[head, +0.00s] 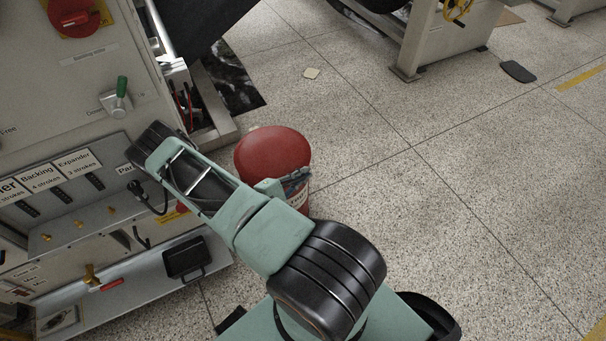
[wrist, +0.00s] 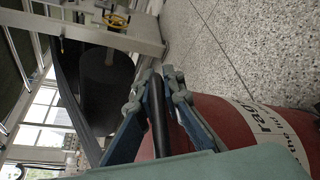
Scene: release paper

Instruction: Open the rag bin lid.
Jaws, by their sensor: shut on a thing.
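The red rag bin (head: 298,195) stands on the floor right of the machine. Its round red lid (head: 270,148) looks closed on top. In the wrist view, the bin's red side and white label (wrist: 268,125) with the word "rag" fill the lower right. My gripper (head: 297,178) is at the bin's right front side, below the lid, partly hidden by my arm. In the wrist view, my gripper (wrist: 160,82) has its fingers on either side of a dark bar (wrist: 157,118) and is shut on it. How the bar joins the bin is hidden.
A dark sheet (head: 230,80) lies behind the bin. Speckled floor (head: 450,190) is open to the right. A machine frame (head: 430,45) stands at the back.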

